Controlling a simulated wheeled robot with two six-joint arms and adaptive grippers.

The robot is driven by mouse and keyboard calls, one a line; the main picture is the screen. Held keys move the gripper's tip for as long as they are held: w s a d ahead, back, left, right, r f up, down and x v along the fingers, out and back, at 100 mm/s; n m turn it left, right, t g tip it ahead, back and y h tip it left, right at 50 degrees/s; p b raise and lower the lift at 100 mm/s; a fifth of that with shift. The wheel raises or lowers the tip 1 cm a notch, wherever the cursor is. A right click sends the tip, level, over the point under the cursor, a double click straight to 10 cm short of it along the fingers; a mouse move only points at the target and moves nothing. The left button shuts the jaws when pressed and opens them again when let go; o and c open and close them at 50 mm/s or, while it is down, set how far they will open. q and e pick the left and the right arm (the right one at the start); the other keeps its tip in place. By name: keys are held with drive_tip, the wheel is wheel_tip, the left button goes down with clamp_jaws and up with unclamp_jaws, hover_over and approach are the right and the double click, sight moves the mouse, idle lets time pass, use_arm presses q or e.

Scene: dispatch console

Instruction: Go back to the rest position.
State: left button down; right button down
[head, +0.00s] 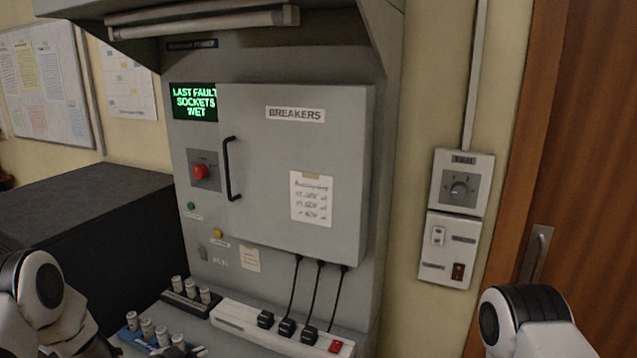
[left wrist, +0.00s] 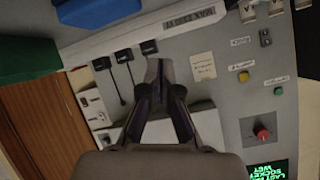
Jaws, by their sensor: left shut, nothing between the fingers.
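My left gripper (left wrist: 160,75) is shut and empty in the left wrist view, its dark fingers together. In the head view only a dark part of the left gripper (head: 182,350) shows at the bottom edge, by the blue fuse rack. My left arm comes in at the lower left. A white and black link of my right arm shows at the lower right; the right gripper is out of view. The grey console with its shut breaker door (head: 290,170) stands ahead.
A white power strip (head: 232,318) with several black plugs lies on the console shelf, cords rising behind. A dark rack (head: 190,303) and a blue rack (head: 133,340) hold white cylinders. A black cabinet (head: 85,215) stands left; a wooden door (head: 585,170) is at right.

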use_arm(q)
drive_tip(key=s+d+f+n+g+y, duration=0.1)
drive_tip(key=s+d+f+n+g, duration=0.15)
drive_tip(key=s+f, duration=0.55)
drive_tip(key=s+d+f+n+g+y, duration=0.1)
drive_tip(key=s+d+f+n+g, duration=0.2)
drive_tip(key=s, duration=0.9)
drive_tip(key=s+a+f+n+g+y, duration=0.2)
drive_tip(key=s+n+g+y, duration=0.3)
drive_tip(key=s, duration=1.7)
wheel_tip(320, 180, down, 14)
drive_tip(key=m+h+b, duration=0.1)
drive_tip(key=h+b, duration=0.1)
drive_tip(key=b, duration=1.2)
drive_tip(key=shift+w+g, duration=0.25)
drive_tip(key=shift+g, duration=0.1)
